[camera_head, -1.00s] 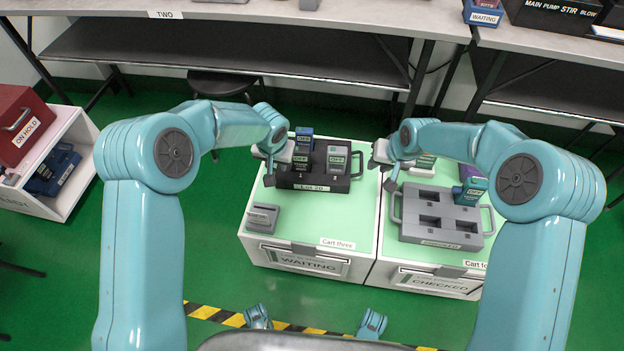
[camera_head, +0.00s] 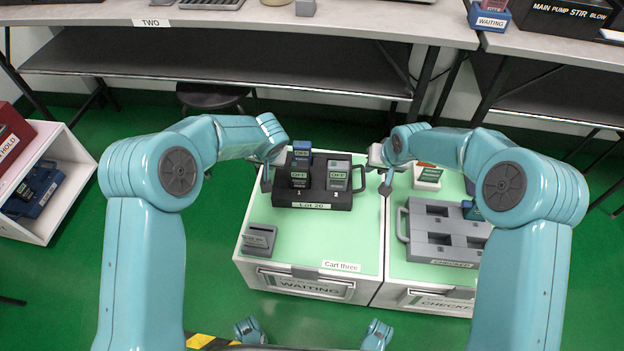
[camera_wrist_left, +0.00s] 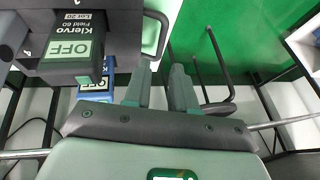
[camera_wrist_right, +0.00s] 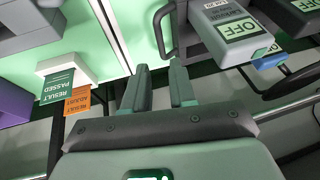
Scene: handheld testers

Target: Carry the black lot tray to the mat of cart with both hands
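My left gripper (camera_head: 270,170) is open at the tray's left handle; in the left wrist view the handle (camera_wrist_left: 165,28) lies just beyond the fingertips (camera_wrist_left: 162,68). My right gripper (camera_head: 382,178) is open at the right handle; in the right wrist view that handle (camera_wrist_right: 158,30) lies just ahead of the fingertips (camera_wrist_right: 159,65).
A small grey stand (camera_head: 258,240) is on the mat's front left. A grey tray (camera_head: 425,250) lies on the neighbouring green-topped cart, with a white card holder (camera_head: 428,176) behind it. A white shelf box (camera_head: 75,185) stands at far left. The mat's front middle is clear.

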